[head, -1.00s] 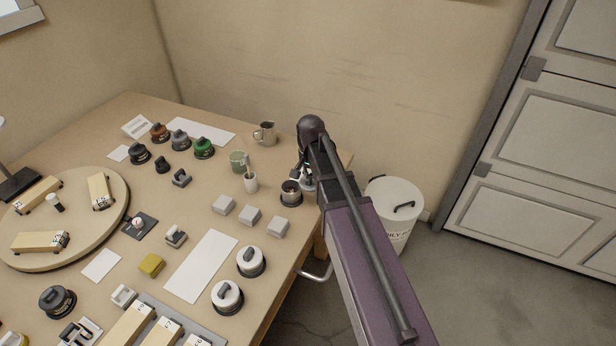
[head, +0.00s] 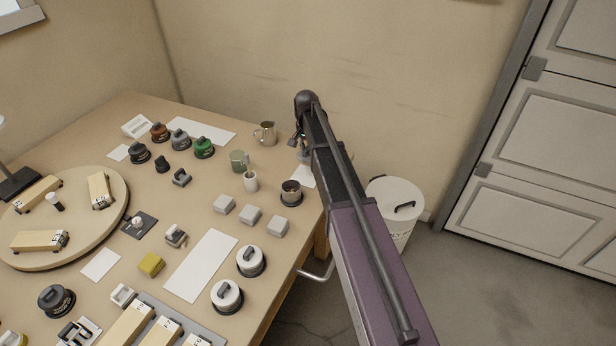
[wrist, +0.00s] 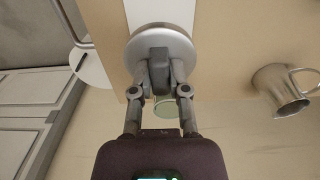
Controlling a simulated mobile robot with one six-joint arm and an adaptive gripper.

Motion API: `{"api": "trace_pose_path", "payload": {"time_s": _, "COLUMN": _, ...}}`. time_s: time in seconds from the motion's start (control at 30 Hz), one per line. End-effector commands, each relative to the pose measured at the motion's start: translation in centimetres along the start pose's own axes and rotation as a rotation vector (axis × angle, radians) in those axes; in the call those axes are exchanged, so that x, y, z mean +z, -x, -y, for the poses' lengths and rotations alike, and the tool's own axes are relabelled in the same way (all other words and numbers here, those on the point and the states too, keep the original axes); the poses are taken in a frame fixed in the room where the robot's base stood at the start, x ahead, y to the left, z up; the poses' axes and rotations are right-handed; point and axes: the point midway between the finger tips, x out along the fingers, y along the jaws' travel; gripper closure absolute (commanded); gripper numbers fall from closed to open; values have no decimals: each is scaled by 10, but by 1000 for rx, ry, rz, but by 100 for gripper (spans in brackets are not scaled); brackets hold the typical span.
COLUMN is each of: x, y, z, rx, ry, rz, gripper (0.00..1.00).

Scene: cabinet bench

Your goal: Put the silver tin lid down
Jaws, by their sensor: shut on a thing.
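My gripper (wrist: 160,78) is shut on the dark grip of the round silver tin lid (wrist: 147,42) in the wrist view. The lid overlaps a white sheet (wrist: 155,10); I cannot tell whether it touches it. In the head view my arm hides most of the gripper and lid. The white sheet (head: 303,178) shows partly behind that tin, next to my arm.
Several grey blocks (head: 249,215) are in front. A lidded white bin (head: 398,200) is on the floor beyond the table's right edge.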

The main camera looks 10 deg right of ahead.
Motion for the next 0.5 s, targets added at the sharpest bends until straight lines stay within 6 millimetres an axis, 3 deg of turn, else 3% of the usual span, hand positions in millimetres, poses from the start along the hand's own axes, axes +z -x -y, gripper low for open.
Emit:
{"api": "trace_pose_path", "payload": {"time_s": 0.27, "x": 0, "y": -4, "z": -1, "rx": 0, "ry": -1, "rz": 0, "gripper": 100}}
{"api": "trace_pose_path", "payload": {"time_s": 0.5, "x": 0, "y": -23, "z": -1, "rx": 0, "ry": -1, "rz": 0, "gripper": 100}}
